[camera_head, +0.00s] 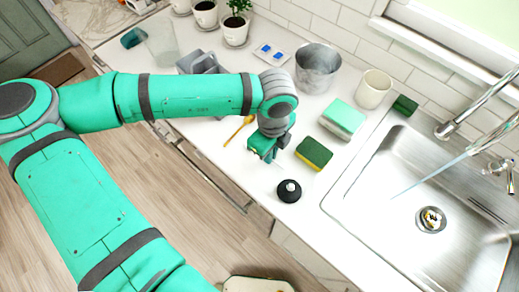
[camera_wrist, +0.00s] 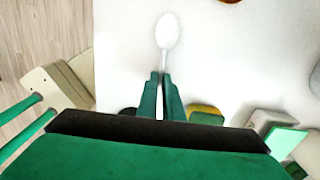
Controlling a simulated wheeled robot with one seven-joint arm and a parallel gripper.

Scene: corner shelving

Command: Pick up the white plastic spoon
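The white plastic spoon (camera_wrist: 167,30) shows in the wrist view, its bowl pointing away from my gripper and its handle running back between the fingertips. My gripper (camera_wrist: 162,78) is closed to a narrow gap with the handle in it, so it looks shut on the spoon. In the head view my gripper (camera_head: 268,158) is low over the white counter, left of the green and yellow sponge. The spoon is hard to make out there against the counter. Whether it touches the counter is not clear.
The sponge (camera_head: 314,153) and a black round-knobbed object (camera_head: 289,190) are close to the gripper. A yellow-brown utensil (camera_head: 240,130) lies to its left. A green-white box (camera_head: 343,118), white cup (camera_head: 373,88) and metal pot (camera_head: 316,68) stand behind. The sink (camera_head: 385,190) is right.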

